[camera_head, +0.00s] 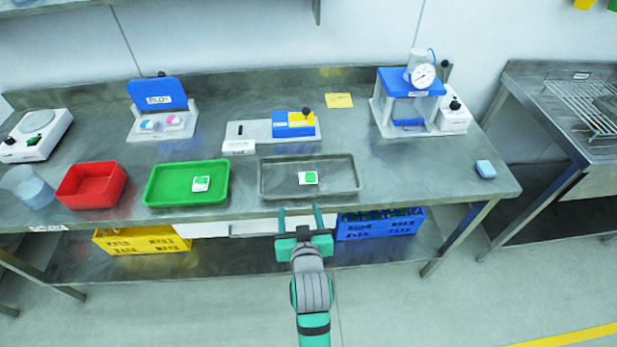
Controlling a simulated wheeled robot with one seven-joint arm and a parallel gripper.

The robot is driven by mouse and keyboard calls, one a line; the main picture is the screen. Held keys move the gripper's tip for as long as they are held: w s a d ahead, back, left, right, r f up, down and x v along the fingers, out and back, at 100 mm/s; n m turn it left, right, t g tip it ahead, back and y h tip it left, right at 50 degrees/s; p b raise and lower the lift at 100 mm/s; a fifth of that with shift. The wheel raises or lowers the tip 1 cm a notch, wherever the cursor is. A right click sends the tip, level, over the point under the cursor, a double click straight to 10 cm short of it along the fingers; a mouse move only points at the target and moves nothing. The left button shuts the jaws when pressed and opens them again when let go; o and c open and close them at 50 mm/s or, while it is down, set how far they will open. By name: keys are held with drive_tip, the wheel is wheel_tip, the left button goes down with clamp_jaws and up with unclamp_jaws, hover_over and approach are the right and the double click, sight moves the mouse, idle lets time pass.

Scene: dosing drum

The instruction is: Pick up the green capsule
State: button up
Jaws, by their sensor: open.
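A small green and white piece (308,178) lies near the middle of the grey tray (345,189); it looks like a green capsule. A similar green and white piece (201,184) lies in the green tray (163,185) to its left. My gripper (300,213) is at the front edge of the bench, in front of the grey tray. Its two fingers are apart, point toward the bench and have nothing between them.
A red bin (90,186) stands left of the green tray. Behind the trays are a blue and yellow fixture (294,124), a blue-lidded stand (158,95) and a press with a dial (410,83).

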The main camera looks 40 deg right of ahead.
sight(309, 179)
drive_tip(key=shift+m+h, duration=0.3)
drive_tip(key=w+d, duration=0.1)
drive_tip(key=d, duration=0.1)
drive_tip(key=w+d, duration=0.4)
drive_tip(key=shift+d+r, duration=0.2)
drive_tip(key=shift+d, duration=0.15)
drive_tip(key=shift+s+f+x, duration=0.1)
drive_tip(key=shift+f+x, duration=0.05)
drive_tip(key=shift+x, duration=1.15)
drive_tip(key=shift+s+f+x, duration=0.15)
drive_tip(key=shift+x, duration=1.1)
drive_tip(key=shift+d, duration=0.2)
drive_tip(key=c, duration=1.4)
